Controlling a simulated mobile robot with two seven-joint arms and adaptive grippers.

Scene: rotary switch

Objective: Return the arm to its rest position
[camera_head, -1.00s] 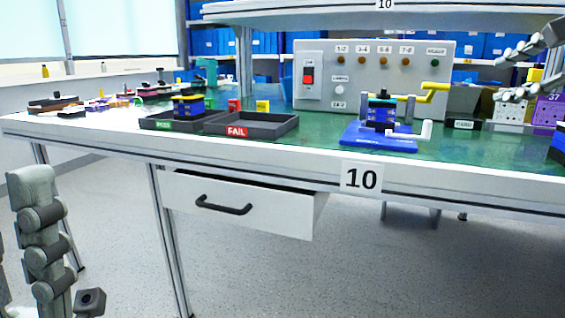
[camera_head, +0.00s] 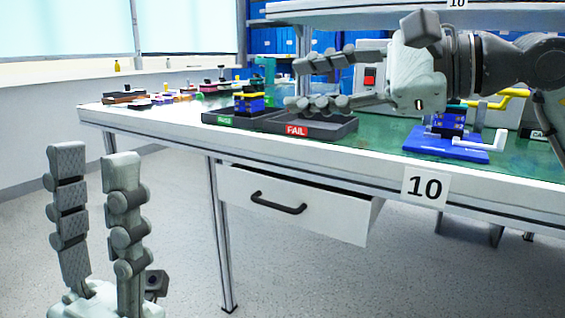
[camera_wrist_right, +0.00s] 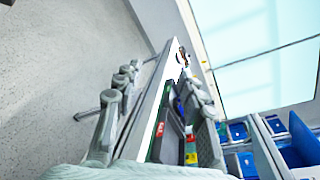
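My right arm reaches in from the right in the head view, and its gripper (camera_head: 296,84) points left, fingers spread and empty, in front of the test box and apparently above the bench. Its two fingers also show apart in the right wrist view (camera_wrist_right: 163,85). My left gripper (camera_head: 93,153) stands upright at the lower left, open and empty, away from the bench. A blue, yellow and black switch (camera_head: 249,105) sits in the green-labelled tray (camera_head: 218,119). Another blue switch body (camera_head: 447,121) sits on the blue fixture (camera_head: 440,148), its top partly hidden by my right arm.
The empty FAIL tray (camera_head: 335,132) lies beside the green-labelled tray. The test box with its red switch (camera_head: 370,78) is largely hidden behind my right arm. Several small parts lie at the bench's far left. A drawer (camera_head: 300,203) hangs below the front edge, slightly open.

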